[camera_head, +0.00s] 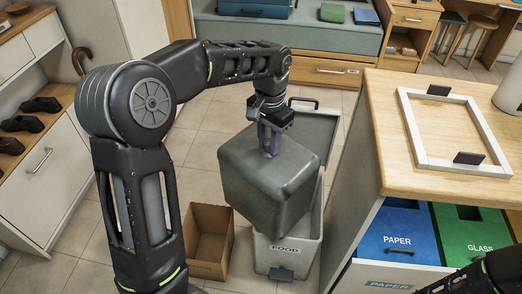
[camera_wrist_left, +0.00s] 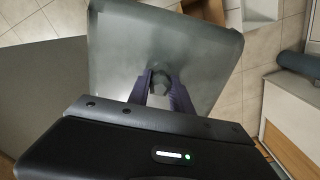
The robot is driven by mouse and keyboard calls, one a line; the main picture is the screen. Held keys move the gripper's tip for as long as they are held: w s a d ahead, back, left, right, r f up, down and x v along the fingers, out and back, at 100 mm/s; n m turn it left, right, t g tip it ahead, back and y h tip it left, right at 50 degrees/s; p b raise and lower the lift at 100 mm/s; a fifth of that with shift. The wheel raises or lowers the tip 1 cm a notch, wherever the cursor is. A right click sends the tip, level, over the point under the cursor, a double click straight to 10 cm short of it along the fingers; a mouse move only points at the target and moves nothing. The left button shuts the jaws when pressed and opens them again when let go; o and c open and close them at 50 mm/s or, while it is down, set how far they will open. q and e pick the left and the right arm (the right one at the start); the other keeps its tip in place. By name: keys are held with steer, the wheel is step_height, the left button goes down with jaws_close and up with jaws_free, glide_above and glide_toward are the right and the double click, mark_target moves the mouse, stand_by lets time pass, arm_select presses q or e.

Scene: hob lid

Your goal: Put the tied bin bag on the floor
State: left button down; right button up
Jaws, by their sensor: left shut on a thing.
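The tied bin bag (camera_head: 268,178) is a grey-green, box-shaped bag with rounded edges. My left gripper (camera_head: 269,143) is shut on the knot at its top, and the bag hangs tilted in front of and above the food bin (camera_head: 284,258). In the left wrist view the bag (camera_wrist_left: 125,55) fills the upper middle, with the purple fingers of my left gripper (camera_wrist_left: 160,84) closed around its dark knot. The bag's underside is hidden. The tiled floor (camera_head: 196,136) shows behind and to the left. Part of my right arm shows at the lower right; its gripper jaws are not visible.
An open cardboard box (camera_head: 209,240) stands on the floor left of the food bin, whose lid (camera_head: 312,130) is raised behind the bag. A wooden-topped counter (camera_head: 385,150) with paper and glass bins is at right. A shoe cabinet (camera_head: 40,165) stands at left.

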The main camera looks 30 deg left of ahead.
mark_target(294, 152)
arm_select(q)
steer(key=w+d+n, duration=0.1)
steer(key=d, duration=0.1)
steer(key=w+d+r+n+b, duration=0.2)
steer(key=d, duration=0.1)
steer(key=shift+d+r, duration=0.1)
steer(key=shift+d, duration=0.25)
steer(key=shift+d+r, duration=0.15)
steer(key=shift+d, duration=0.2)
